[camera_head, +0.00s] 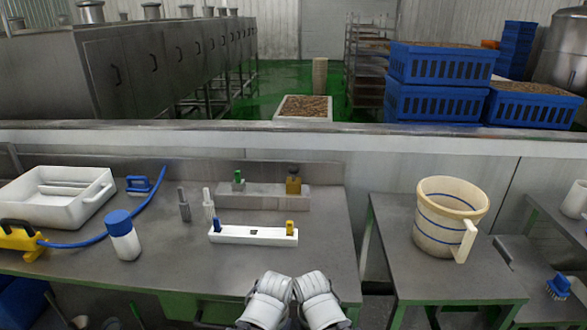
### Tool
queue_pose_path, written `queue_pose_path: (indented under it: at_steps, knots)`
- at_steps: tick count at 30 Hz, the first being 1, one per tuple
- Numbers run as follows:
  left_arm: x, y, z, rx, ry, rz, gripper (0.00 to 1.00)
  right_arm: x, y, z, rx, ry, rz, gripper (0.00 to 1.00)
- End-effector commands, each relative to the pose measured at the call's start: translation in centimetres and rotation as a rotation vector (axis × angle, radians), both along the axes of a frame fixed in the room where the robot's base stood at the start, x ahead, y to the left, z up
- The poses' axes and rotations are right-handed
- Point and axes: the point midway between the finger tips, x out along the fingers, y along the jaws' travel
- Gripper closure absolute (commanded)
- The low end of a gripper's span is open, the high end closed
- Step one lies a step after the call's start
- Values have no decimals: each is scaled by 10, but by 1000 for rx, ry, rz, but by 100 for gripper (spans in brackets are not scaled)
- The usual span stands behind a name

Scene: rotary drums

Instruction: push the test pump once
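I cannot tell for certain which thing is the test pump. A yellow device with black handles (22,238) sits at the left edge of the steel bench, partly cut off by the frame. A blue hose (100,238) runs from it along the bench and up past a blue fitting (139,183). A white bottle with a blue cap (123,236) stands upright beside the hose. Two pale rounded parts of my arms (267,299) show at the bottom centre, close together, apart from these things. No gripper fingers are visible.
A white tub (58,212) stands at the left. A white strip (252,239) with blue and yellow pegs lies mid-bench. Behind it, a grey block (265,196) bears green and brass pieces. A cream jug (428,222) stands on the right table. The bench's front centre is clear.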

Motion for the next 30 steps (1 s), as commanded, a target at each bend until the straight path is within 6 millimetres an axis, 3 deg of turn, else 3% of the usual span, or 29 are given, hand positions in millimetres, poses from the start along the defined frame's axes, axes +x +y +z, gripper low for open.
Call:
queue_pose_path:
  at_steps: [2, 18, 30]
  knots:
    - [0, 0, 0, 0, 0, 0, 42, 0, 0, 0, 0, 0, 0, 39]
    - [0, 0, 0, 0, 0, 0, 42, 0, 0, 0, 0, 0, 0, 100]
    - [0, 0, 0, 0, 0, 0, 42, 0, 0, 0, 0, 0, 0, 100]
